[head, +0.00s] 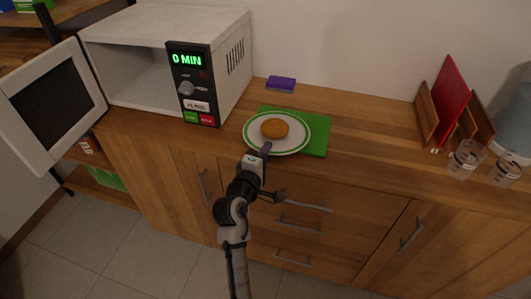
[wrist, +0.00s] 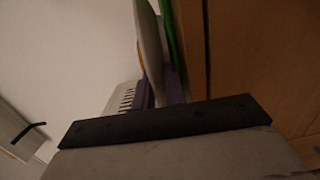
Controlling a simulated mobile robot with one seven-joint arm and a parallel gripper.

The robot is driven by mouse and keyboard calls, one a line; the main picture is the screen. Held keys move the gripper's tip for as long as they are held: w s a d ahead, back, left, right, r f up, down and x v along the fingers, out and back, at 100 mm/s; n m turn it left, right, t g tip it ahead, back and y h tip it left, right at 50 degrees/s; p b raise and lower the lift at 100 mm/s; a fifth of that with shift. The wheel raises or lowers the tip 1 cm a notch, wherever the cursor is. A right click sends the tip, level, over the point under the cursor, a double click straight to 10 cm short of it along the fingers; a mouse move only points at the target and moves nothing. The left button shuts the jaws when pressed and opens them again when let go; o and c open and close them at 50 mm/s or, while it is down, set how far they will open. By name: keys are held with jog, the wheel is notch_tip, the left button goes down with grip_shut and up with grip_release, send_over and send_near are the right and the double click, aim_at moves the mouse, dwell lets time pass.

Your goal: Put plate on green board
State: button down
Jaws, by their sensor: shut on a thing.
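A white plate with a green ring (head: 254,142) lies over the left part of the green board (head: 318,145) on the wooden counter. A round orange-brown food item (head: 275,128) sits on the plate. My gripper (head: 266,149) is at the plate's front edge and is shut on its rim. In the wrist view the plate (wrist: 149,50) shows edge-on near the fingers, close beside the green board (wrist: 170,38). I cannot tell whether the plate's underside fully touches the board.
A microwave (head: 158,40) with its door (head: 55,92) open stands to the left. A purple item (head: 281,83) lies behind the board. A rack with a red board (head: 452,98) and clear cups (head: 466,160) stand at the right. The counter between is clear.

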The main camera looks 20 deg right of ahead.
jog(key=c, duration=1.7)
grip_release()
